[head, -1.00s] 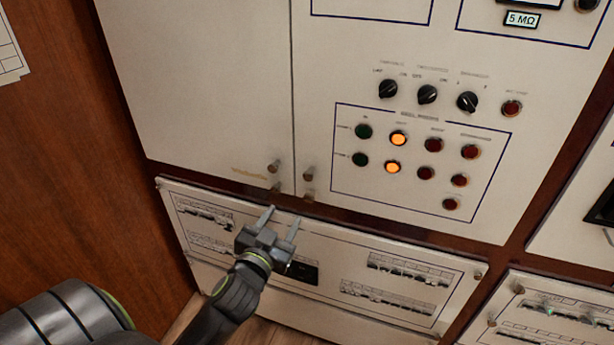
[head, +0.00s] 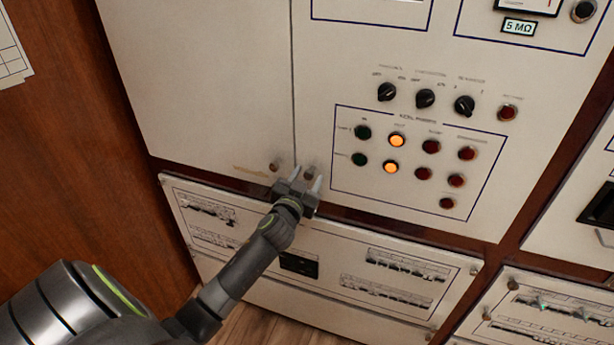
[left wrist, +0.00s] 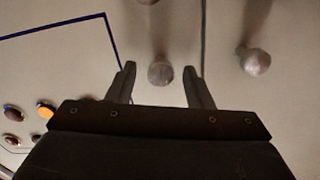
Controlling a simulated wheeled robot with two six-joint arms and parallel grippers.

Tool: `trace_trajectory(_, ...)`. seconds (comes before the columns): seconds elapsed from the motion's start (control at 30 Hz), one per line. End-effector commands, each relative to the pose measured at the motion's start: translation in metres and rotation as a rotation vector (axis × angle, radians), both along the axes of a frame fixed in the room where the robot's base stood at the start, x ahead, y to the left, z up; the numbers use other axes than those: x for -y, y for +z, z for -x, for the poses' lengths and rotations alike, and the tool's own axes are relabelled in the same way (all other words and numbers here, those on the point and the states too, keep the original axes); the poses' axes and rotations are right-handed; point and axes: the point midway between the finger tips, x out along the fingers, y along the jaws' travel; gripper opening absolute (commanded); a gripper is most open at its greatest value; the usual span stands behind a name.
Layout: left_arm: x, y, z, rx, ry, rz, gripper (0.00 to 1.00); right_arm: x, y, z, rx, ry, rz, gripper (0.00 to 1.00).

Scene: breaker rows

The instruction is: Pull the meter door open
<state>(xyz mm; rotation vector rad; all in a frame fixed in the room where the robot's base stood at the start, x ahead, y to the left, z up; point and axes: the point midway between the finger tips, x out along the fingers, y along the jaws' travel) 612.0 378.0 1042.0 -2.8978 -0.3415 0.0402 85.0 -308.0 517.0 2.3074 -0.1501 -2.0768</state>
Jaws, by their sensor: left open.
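The meter door (head: 400,60) is the cream panel with dials, switches and lamps, and it is closed. Its small round knob (head: 309,170) sits near its lower left corner. My left gripper (head: 307,178) is open at that knob. In the left wrist view, the knob (left wrist: 160,73) shows between the two open fingers (left wrist: 157,80), with a gap on each side. I cannot tell how deep the fingers reach around it. My right gripper is not in view.
A blank cream door (head: 200,80) closes against the meter door's left edge, with its own knob (head: 275,166) close by, also seen in the left wrist view (left wrist: 255,62). Below is a breaker panel (head: 345,262). A wooden wall (head: 60,150) stands at the left.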

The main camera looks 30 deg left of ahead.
Motion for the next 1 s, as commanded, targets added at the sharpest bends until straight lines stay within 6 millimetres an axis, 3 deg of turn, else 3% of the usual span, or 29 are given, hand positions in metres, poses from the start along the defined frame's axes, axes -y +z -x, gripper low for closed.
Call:
trace_trajectory(0.33, -0.0008, -0.0001, -0.0028, 0.0, 0.0, 0.0, 0.47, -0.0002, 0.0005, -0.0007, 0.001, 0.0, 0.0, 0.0)
trace_trajectory(0.7, -0.0007, -0.0002, -0.0026, 0.0, 0.0, 0.0, 0.0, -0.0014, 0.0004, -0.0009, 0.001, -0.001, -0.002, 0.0)
trace_trajectory(1.0, -0.0004, -0.0007, 0.0001, 0.0, 0.003, 0.0, 0.0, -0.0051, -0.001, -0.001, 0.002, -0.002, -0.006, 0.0)
